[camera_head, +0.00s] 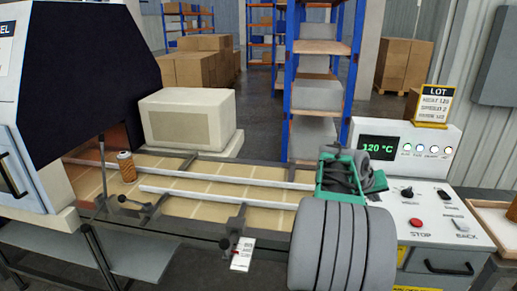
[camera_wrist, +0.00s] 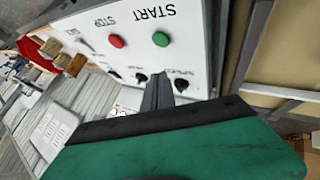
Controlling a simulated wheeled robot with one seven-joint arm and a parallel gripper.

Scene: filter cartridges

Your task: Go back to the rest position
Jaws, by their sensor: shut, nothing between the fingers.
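My gripper (camera_head: 342,178), green with dark parts, is over the right end of the conveyor, just left of the control panel (camera_head: 446,215). My grey arm hides part of it in the head view. In the wrist view my gripper's dark fingers (camera_wrist: 157,93) are together with nothing between them, in front of the panel face. A small orange-brown cartridge (camera_head: 126,166) stands upright on the conveyor (camera_head: 215,180) at the left, by the dark machine opening, well apart from my gripper.
The panel carries a red STOP button (camera_head: 416,222), a green START button (camera_wrist: 160,39) and several knobs. A display (camera_head: 379,149) reads 120 °C, with a LOT sign (camera_head: 435,104) above. Guide rails (camera_head: 230,199) run along the belt. A beige box-like unit (camera_head: 188,118) stands behind it.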

